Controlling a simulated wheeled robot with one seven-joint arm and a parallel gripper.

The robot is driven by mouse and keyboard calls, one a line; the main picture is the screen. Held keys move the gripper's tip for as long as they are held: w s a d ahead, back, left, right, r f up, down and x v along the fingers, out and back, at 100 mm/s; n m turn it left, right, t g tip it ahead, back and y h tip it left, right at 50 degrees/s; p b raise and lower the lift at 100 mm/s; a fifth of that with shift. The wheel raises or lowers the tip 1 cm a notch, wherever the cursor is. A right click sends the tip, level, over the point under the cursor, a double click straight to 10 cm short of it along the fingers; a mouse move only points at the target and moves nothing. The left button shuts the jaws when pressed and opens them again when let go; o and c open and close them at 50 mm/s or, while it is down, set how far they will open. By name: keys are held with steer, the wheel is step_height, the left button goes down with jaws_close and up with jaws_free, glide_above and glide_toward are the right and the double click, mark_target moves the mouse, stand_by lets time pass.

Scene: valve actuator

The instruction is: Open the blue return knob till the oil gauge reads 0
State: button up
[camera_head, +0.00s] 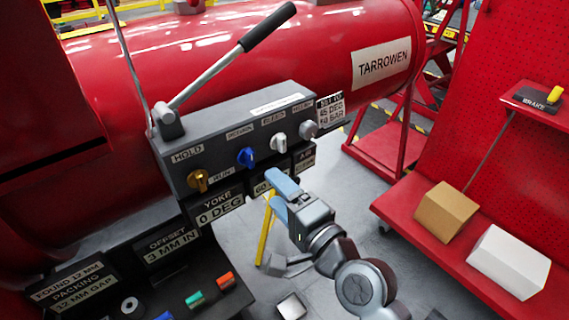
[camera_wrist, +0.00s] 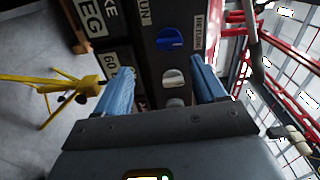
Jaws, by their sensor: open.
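The blue return knob (camera_head: 246,157) is on the front of a grey panel box (camera_head: 230,130), between a gold knob (camera_head: 198,181) and a white knob (camera_head: 278,142). In the wrist view the blue knob (camera_wrist: 170,38) shows ahead, beyond the fingertips. My gripper (camera_head: 279,190) is open and empty, in front of and below the panel's right half. In the wrist view its blue fingers (camera_wrist: 165,75) are spread, with the white knob (camera_wrist: 174,78) between them in the picture. The small displays below the panel read "0 DEG" and "60"; part of that row is hidden by my gripper.
A long lever (camera_head: 225,68) rises from the panel's left end. A yellow stand (camera_head: 266,228) is on the floor behind my gripper. A black bench (camera_head: 180,285) with small coloured parts is at lower left. A red shelf (camera_head: 400,200) with boxes is at right.

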mark_target(252, 162)
steer(key=shift+y, duration=0.3)
steer(key=shift+r+p+x, duration=0.15)
steer(key=shift+r+x, duration=0.05)
steer(key=shift+x, duration=1.25)
steer(key=shift+r+p+x, duration=0.1)
steer(key=shift+r+x, duration=0.15)
steer(key=shift+x, duration=1.2)
steer(key=shift+r+p+x, duration=0.15)
steer(key=shift+r+x, duration=0.05)
steer(key=shift+x, duration=1.25)
steer(key=c, duration=1.1)
steer(key=shift+o, duration=0.2)
